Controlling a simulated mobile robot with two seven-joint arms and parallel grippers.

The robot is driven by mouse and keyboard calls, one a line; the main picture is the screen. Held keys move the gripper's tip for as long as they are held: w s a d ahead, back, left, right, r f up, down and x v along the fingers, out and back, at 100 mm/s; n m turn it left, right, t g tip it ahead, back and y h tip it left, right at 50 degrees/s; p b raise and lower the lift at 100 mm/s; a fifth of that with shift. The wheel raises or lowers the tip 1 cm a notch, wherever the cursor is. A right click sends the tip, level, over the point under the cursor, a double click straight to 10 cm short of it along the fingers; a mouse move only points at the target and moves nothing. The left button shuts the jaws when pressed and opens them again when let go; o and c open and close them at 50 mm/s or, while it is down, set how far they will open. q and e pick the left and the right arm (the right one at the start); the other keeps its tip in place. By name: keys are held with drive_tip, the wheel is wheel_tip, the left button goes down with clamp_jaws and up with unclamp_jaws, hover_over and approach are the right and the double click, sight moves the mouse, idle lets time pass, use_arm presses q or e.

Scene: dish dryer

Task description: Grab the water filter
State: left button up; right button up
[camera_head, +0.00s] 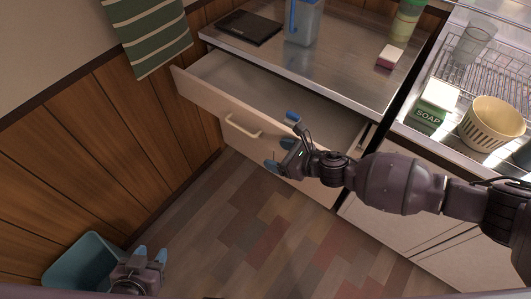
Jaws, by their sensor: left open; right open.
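The likely water filter (308,27) is a translucent grey-blue pitcher with a bright blue handle. It stands on the metal counter (345,68) at the top of the view, and its top is cut off by the picture edge. My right gripper (281,142) is open and empty in front of the open drawer (255,105), below the pitcher in the picture and well apart from it. My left gripper (151,253) is open and empty at the bottom left, far from the pitcher.
A dark flat object (248,27) lies left of the pitcher. A sponge (390,57) and green bottle (405,20) are to its right. The pulled-out drawer juts below the counter. A soap box (435,103), bowl (492,122) and glass (474,42) stand right; a teal bin (80,262) is lower left.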

drive_tip(key=b+x, duration=0.1)
drive_tip(key=x, duration=0.4)
use_arm(q)
drive_tip(key=shift+s+a+f, duration=0.1)
drive_tip(key=shift+f, duration=0.65)
use_arm(e)
drive_tip(key=shift+s, duration=0.1)
clamp_jaws()
use_arm(q)
drive_tip(key=shift+a, duration=0.1)
use_arm(e)
unclamp_jaws()
drive_tip(key=shift+d, duration=0.1)
